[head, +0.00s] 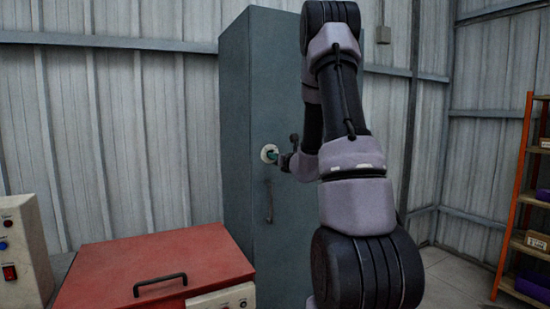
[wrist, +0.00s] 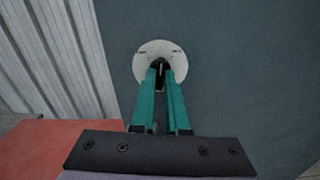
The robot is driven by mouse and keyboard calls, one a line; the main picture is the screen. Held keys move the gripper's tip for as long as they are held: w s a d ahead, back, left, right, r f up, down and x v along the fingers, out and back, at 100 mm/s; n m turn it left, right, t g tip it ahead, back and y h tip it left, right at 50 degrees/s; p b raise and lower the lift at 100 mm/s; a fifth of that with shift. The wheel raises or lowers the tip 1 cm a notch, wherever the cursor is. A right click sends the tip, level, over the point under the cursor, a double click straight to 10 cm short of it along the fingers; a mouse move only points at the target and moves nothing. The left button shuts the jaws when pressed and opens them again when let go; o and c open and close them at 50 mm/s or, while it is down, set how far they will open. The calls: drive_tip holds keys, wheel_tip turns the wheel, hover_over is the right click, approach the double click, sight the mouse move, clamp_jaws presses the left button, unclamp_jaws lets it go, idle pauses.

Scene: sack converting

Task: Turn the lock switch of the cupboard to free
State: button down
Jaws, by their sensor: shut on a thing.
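The tall grey-blue cupboard (head: 245,90) stands against the corrugated wall in the head view. Its lock switch has a round white plate (head: 268,153), which also shows in the wrist view (wrist: 146,52) with small dark marks on its left and right. My gripper (wrist: 161,68) has two teal fingers reaching to the plate. They are shut on the small dark knob of the lock switch (wrist: 159,64) at the plate's middle. The fingertips hide most of the knob, so I cannot tell its turned position. In the head view my gripper (head: 274,156) is at the plate.
A dark vertical handle (head: 269,201) is on the cupboard door below the lock. A red-topped chest (head: 150,262) with a black handle stands at front left, beside a control box (head: 22,250). An orange shelf rack (head: 516,190) is at far right. Floor shows between rack and cupboard.

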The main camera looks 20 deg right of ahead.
drive_tip(key=shift+m, duration=3.7)
drive_tip(key=c, duration=0.9)
unclamp_jaws()
drive_tip(key=s, duration=1)
drive_tip(key=shift+s+d, duration=0.15)
drive_tip(key=shift+s, duration=0.25)
